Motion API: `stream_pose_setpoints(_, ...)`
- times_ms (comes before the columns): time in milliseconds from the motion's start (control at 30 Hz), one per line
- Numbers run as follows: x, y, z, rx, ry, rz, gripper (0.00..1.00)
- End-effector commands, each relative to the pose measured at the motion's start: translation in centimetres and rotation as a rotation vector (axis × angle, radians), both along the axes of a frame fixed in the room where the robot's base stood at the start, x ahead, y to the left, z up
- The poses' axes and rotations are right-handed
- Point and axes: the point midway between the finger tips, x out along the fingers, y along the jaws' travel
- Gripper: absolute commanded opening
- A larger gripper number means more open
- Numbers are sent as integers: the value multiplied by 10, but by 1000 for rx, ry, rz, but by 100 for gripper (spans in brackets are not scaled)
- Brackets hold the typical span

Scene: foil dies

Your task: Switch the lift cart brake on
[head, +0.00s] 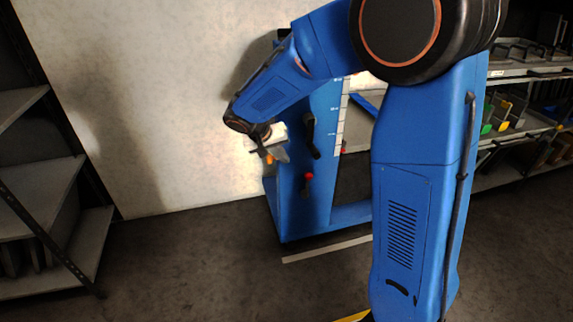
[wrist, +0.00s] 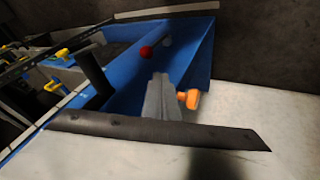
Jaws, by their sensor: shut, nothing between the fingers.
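The blue lift cart (head: 290,212) stands against the pale wall, partly hidden behind my arm. A red ball knob (head: 308,177) sits low on its near upright. A black handle (head: 311,137) is higher on that upright. My gripper (head: 281,154) is shut and empty, left of the black handle and above the red knob. An orange knob (head: 270,159) shows just beside the fingertips. In the wrist view the shut fingers (wrist: 158,86) point toward the cart, with the orange knob (wrist: 188,98) close on their right and the red knob (wrist: 146,52) beyond. I cannot tell whether they touch the orange knob.
A grey shelf rack (head: 40,210) stands at the left. Another rack (head: 520,75) with metal parts and yellow and green pieces is at the right. A pale floor strip (head: 325,250) lies before the cart. The floor between the left rack and the cart is clear.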

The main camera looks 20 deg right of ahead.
Motion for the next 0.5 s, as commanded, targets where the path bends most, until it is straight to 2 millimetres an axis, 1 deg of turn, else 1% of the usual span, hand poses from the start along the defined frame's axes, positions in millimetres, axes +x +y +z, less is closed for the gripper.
stream_pose_setpoints(100,-3,5,12,1,-2,0,0)
stream_pose_setpoints(200,-4,7,17,1,-1,1,0)
stream_pose_setpoints(500,-5,8,19,0,0,0,0)
